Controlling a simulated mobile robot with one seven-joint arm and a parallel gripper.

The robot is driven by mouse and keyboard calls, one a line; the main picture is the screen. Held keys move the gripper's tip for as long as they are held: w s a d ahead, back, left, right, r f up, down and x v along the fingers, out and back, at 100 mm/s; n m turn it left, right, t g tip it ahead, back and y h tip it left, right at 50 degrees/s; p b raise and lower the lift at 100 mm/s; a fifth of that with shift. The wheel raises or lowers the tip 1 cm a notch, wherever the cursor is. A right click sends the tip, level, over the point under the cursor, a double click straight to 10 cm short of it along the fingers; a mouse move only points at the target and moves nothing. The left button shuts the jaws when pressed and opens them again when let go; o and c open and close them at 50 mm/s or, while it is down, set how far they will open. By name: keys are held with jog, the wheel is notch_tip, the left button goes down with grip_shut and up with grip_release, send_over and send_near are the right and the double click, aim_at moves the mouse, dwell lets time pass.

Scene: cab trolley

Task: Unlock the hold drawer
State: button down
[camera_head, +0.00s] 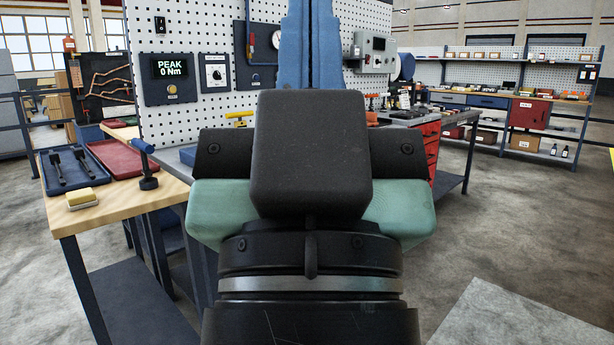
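My gripper (312,155) fills the middle of the head view, seen from behind as a dark block with teal parts on both sides. Its fingertips cannot be made out, so I cannot tell whether it is open or holds anything. A red drawer cabinet (432,150) shows partly behind it on the right, with several drawers stacked. Much of this cabinet is hidden by my gripper. No lock or key can be made out, and I cannot tell which drawer is the hold drawer.
A wooden bench (112,212) at left bears a blue tray (88,182), a red tray (122,160) and a yellow-topped block (81,199). A pegboard (190,112) carries a "PEAK 0 Nm" display (170,68). A shelf bench (560,95) stands back right. Floor (530,225) at right is clear.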

notch_tip(320, 180, up, 34)
jog(key=p, duration=3.1)
jog(key=shift+f, duration=0.2)
